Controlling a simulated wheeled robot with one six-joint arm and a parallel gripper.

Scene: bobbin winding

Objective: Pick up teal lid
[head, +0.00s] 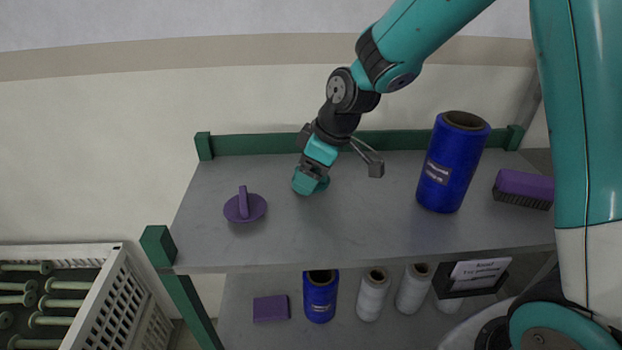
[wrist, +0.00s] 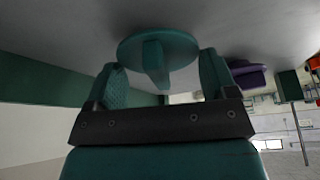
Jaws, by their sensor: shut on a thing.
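The teal lid is a round disc with an upright fin handle. In the wrist view the teal lid (wrist: 180,47) lies just ahead of my fingers, its fin between them. I cannot tell whether the lid touches the shelf.
A purple lid (head: 258,208) lies to the left on the grey shelf (head: 350,240). A tall blue spool (head: 446,170) and a purple brush (head: 523,186) stand to the right. A green rail (head: 250,145) runs along the back. A white crate (head: 118,290) of bobbins is lower left.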

